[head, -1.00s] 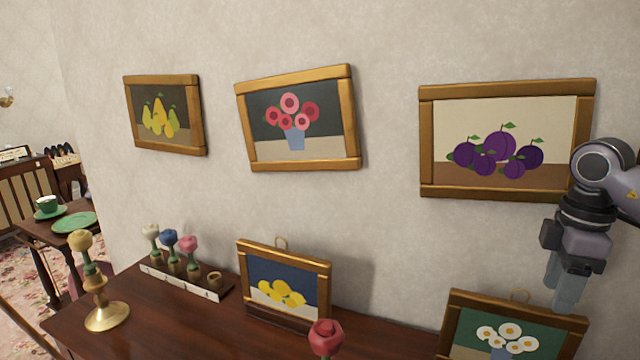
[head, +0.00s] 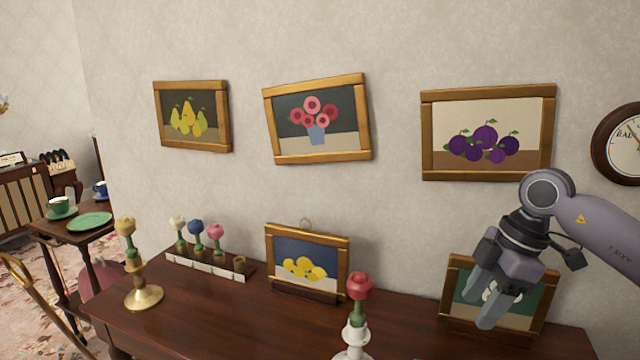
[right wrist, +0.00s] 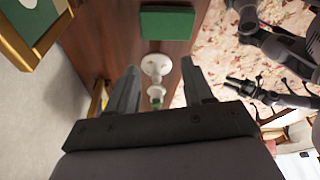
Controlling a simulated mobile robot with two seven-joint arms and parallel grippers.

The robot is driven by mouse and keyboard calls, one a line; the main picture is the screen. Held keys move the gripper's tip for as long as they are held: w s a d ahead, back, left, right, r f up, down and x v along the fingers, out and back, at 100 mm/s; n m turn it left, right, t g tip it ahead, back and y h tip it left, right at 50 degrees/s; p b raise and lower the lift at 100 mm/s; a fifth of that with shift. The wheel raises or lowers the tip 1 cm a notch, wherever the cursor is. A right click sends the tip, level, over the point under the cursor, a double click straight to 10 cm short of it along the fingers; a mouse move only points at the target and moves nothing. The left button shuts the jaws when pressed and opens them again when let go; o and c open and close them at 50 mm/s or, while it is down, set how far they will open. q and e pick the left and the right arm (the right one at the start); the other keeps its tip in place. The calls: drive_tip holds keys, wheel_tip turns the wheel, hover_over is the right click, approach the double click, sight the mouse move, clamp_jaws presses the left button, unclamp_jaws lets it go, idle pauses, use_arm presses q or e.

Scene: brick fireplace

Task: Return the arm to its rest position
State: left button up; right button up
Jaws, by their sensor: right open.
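My right gripper (head: 488,302) is open and empty, its fingers pointing down in front of the wall. In the head view it covers part of the daisy picture (head: 464,283), which stands on the wooden sideboard (head: 225,325). Its two fingers (right wrist: 162,95) also show in the right wrist view, with a white candlestick (right wrist: 156,65) seen between them at a distance. I cannot tell how far the fingers are from the daisy picture. My left gripper is not visible in the head view.
The lemon picture (head: 306,262), a white candlestick with a red flower (head: 355,335), a brass candlestick (head: 143,297) and a flower rack (head: 208,268) stand on the sideboard. Framed pictures and a clock (head: 619,143) hang above. A green item (right wrist: 167,22) lies on the wood.

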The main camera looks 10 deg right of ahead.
drive_tip(key=s+a+n+y, duration=0.1)
drive_tip(key=a+n+y, duration=0.65)
drive_tip(key=a, duration=1.15)
drive_tip(key=s+a+r+m+t+y, duration=0.1)
drive_tip(key=a+r+m+t+y, duration=0.4)
drive_tip(key=y, duration=0.4)
drive_tip(key=d+f+m+t+h, duration=0.9)
drive_tip(key=d+m+t+h, duration=0.35)
drive_tip(key=m+h, duration=0.5)
drive_tip(key=s+d+f+g+h, duration=0.35)
drive_tip(key=s+f+g, duration=0.35)
drive_tip(key=f, duration=0.4)
drive_tip(key=s+f+n+g+y, duration=0.1)
drive_tip(key=s+f+g, duration=0.3)
drive_tip(key=s, duration=0.4)
drive_tip(key=s+f+g+y, duration=0.1)
drive_tip(key=s+f+g, duration=0.3)
drive_tip(key=s, duration=0.4)
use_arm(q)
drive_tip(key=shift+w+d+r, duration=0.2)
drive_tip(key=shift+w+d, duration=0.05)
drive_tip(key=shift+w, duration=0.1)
use_arm(e)
drive_tip(key=w+a+f+t+y, duration=0.2)
drive_tip(key=w+a+f+t, duration=0.1)
drive_tip(key=w+f+t, duration=0.4)
drive_tip(key=shift+f+n, duration=0.3)
drive_tip(key=shift+f, duration=0.4)
